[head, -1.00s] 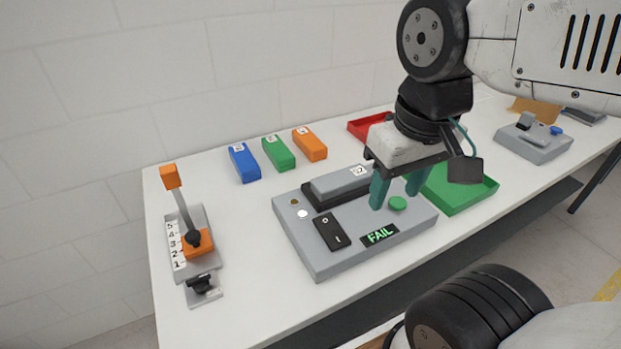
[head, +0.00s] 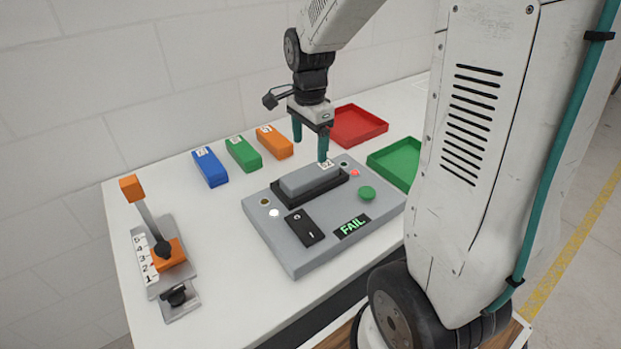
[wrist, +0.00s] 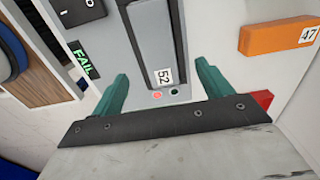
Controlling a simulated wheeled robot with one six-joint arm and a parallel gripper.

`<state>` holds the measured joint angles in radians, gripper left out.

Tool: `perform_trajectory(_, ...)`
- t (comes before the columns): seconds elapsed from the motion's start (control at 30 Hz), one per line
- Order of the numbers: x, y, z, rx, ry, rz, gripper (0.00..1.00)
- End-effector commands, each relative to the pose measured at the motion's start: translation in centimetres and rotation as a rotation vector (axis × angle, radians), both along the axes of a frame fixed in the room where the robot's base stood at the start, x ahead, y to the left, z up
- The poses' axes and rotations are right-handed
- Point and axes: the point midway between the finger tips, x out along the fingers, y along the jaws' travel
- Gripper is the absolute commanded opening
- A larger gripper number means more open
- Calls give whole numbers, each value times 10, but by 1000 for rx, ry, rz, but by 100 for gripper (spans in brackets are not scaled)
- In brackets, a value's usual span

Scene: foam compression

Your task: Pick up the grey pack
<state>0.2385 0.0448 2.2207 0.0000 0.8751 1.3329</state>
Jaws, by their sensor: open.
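The grey pack (head: 306,181), labelled 52, lies in the black-edged cradle (head: 279,196) on top of the grey test machine (head: 294,260). It also shows in the wrist view (wrist: 153,40), its label towards my gripper. My gripper (head: 310,150) is open and empty, pointing down above the far right end of the pack. In the wrist view, its two teal fingers (wrist: 160,78) are spread wide, to either side of the pack's labelled end. Whether they touch anything is hard to tell, but nothing is between them.
Blue (head: 210,168), green (head: 243,154) and orange (head: 274,142) packs lie behind the machine. A red tray (head: 382,127) and a green tray (head: 374,157) are to the right. A lever unit (head: 140,238) stands at left. The machine's display (head: 352,227) reads FAIL.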

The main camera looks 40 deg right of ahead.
Motion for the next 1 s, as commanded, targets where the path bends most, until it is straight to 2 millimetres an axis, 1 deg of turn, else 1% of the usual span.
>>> perform_trajectory(0.03,0,0,-6,1,3,-6,78)
perform_trajectory(0.27,-2,0,-33,1,4,-5,78)
perform_trajectory(0.4,-4,1,-54,1,5,-4,78)
perform_trajectory(0.5,-4,1,-67,1,4,-4,78)
perform_trajectory(0.63,-3,1,-75,0,1,-3,78)
perform_trajectory(0.83,-3,1,-75,0,0,-3,78)
perform_trajectory(0.87,-3,1,-75,0,0,-3,73)
perform_trajectory(0.9,-3,1,-75,0,1,-3,62)
perform_trajectory(0.97,-3,1,-75,0,1,-3,45)
perform_trajectory(1.0,-3,1,-75,0,1,-3,34)
